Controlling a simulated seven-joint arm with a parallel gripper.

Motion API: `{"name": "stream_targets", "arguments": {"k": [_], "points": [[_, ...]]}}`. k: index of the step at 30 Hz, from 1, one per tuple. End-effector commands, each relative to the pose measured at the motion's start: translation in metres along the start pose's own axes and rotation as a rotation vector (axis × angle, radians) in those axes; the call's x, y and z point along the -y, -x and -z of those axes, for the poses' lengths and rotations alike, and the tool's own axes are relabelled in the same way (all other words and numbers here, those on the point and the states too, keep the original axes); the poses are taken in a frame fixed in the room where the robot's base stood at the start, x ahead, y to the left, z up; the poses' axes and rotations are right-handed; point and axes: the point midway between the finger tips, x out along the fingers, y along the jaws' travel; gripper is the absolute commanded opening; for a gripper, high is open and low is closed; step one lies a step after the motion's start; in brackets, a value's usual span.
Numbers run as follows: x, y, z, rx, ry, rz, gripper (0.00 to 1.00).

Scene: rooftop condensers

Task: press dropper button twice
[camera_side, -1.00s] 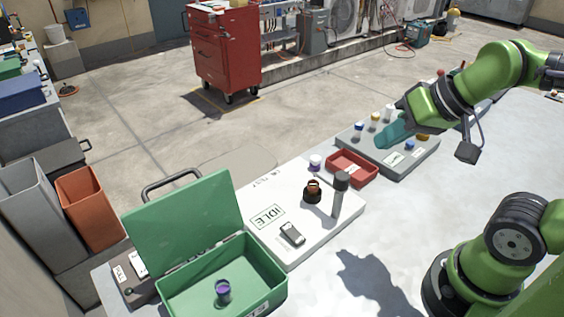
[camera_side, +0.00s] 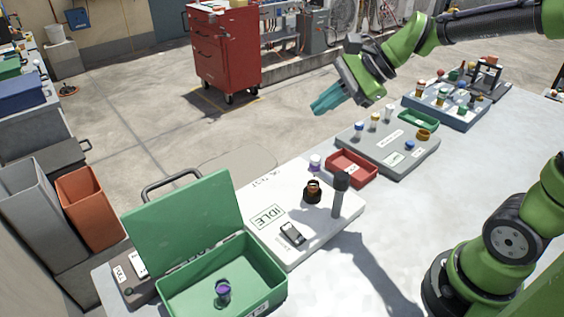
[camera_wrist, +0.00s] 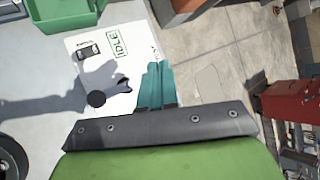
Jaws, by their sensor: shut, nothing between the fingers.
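A white board (camera_side: 262,245) lies on the table with an "IDLE" label (camera_side: 268,216) on it. A small grey and black box (camera_side: 292,234), possibly the dropper button, sits on the board in front of the label; it also shows in the wrist view (camera_wrist: 88,52). A grey post with a dark top (camera_side: 340,195) stands at the board's right, beside a dark brown bottle (camera_side: 313,191). My gripper (camera_side: 318,107) has teal fingers, shut and empty, held high above and behind the board. In the wrist view the fingertips (camera_wrist: 155,66) appear over the board's edge, touching nothing.
A green lidded case (camera_side: 268,283) holds a purple-capped vial (camera_side: 222,290) at the left. A red tray (camera_side: 345,177) and a grey rack with vials (camera_side: 378,158) are to the right.

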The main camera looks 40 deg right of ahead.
Motion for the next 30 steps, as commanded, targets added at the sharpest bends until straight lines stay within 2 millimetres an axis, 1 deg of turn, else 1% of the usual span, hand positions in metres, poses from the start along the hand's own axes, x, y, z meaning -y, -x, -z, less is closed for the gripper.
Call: {"name": "stream_targets", "arguments": {"k": [8,13,24,30], "points": [[-0.001,0.000,0.000,-0.001,0.003,-0.001,0.00],[-0.005,-0.006,0.004,0.001,0.003,-0.003,0.00],[-0.031,-0.041,0.030,-0.001,0.002,-0.006,0.00],[-0.041,-0.055,0.040,0.000,0.003,-0.004,0.00]]}}
